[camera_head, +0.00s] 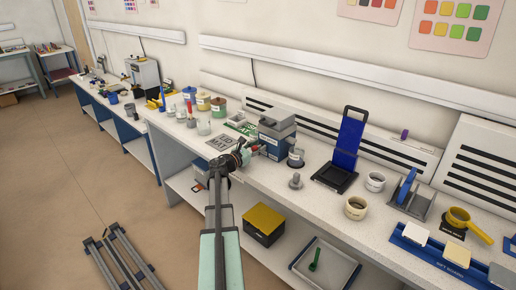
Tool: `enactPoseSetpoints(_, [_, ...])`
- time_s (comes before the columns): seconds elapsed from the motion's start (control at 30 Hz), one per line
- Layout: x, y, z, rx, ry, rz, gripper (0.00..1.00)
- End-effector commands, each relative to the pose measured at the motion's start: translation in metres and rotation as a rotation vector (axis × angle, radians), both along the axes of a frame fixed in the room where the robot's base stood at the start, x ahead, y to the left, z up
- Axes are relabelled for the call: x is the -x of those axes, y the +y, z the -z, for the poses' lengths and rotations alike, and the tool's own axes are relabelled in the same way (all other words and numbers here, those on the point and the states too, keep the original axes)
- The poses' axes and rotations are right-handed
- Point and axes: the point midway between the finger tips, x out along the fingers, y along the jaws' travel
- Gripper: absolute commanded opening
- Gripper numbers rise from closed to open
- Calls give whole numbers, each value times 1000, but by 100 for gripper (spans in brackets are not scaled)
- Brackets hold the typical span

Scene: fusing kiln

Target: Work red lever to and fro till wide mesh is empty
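My gripper (243,154) is over the front edge of the long white workbench, at the near side of a grey-blue box-shaped machine (277,136). It is small and dark here, and I cannot tell whether its fingers are open or shut. A small reddish spot shows close to the fingertips. I cannot tell whether it is the red lever or whether my gripper touches it. I cannot make out the wide mesh or its contents in this view. A small clear container with a dark band (296,157) stands just right of the machine.
Left of my gripper lie a grey lettered mat (221,141) and several jars. To the right stand a black tray with a blue upright panel (347,143), a cream cup (356,207), a yellow scoop (467,223) and a blue lettered board (438,257). A yellow-topped box (263,223) sits on the lower shelf.

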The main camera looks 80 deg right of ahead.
Motion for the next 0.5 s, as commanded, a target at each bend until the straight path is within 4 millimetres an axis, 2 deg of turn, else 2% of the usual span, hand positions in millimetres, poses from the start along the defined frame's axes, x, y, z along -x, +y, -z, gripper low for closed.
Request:
enactPoseSetpoints(0.27, [-2, 4, 1, -1, 0, -2, 37])
enactPoseSetpoints(0.5, [-15, 32, 0, -1, 1, -3, 37])
